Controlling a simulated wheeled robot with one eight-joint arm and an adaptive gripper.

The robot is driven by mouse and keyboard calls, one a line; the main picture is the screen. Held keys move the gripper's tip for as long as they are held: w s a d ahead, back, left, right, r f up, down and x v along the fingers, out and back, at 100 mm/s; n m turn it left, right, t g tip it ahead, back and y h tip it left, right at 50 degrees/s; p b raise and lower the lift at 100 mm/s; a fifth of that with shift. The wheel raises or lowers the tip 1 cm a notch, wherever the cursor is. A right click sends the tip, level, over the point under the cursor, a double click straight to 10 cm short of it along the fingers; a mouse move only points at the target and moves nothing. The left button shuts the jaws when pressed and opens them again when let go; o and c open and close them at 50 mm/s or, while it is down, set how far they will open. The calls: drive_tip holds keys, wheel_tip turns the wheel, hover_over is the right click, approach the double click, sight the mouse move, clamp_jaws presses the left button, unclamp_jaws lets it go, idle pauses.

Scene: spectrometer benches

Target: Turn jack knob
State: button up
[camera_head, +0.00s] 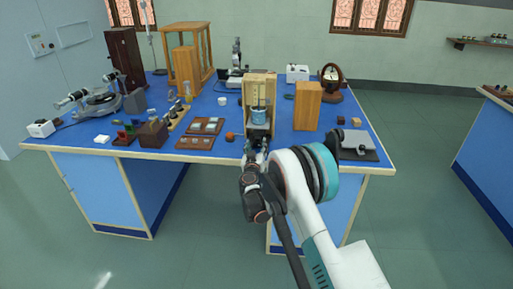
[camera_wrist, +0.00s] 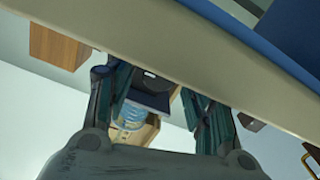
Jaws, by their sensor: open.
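A small dark jack (camera_head: 258,133) stands near the front edge of the blue-topped bench (camera_head: 230,103). A blue beaker (camera_head: 259,115) sits on it, in front of a pale wooden stand (camera_head: 259,87). I cannot make out the jack's knob clearly; my gripper and arm cover that side. My gripper (camera_head: 256,150) is at the bench's front edge, just in front of the jack. In the wrist view my gripper (camera_wrist: 158,108) is open, and the beaker (camera_wrist: 131,116) and a dark plate (camera_wrist: 150,97) show between its fingers. No contact is visible.
The bench's pale edge (camera_wrist: 150,63) crosses close to the fingers in the wrist view. An orange ball (camera_head: 229,136) and slide trays (camera_head: 207,125) lie to the left. The floor in front is clear.

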drive_tip(key=s, duration=1.2)
drive_tip(key=shift+a, duration=0.25)
drive_tip(key=w+m, duration=0.1)
drive_tip(key=w, duration=0.2)
drive_tip(key=w+m, duration=0.2)
drive_tip(key=w, duration=0.2)
drive_tip(key=w+m, duration=0.1)
drive_tip(key=w, duration=0.2)
drive_tip(key=shift+w+d+f, duration=0.1)
drive_tip(key=shift+w+d, duration=0.15)
drive_tip(key=shift+w, duration=0.6)
drive_tip(key=c, duration=1.1)
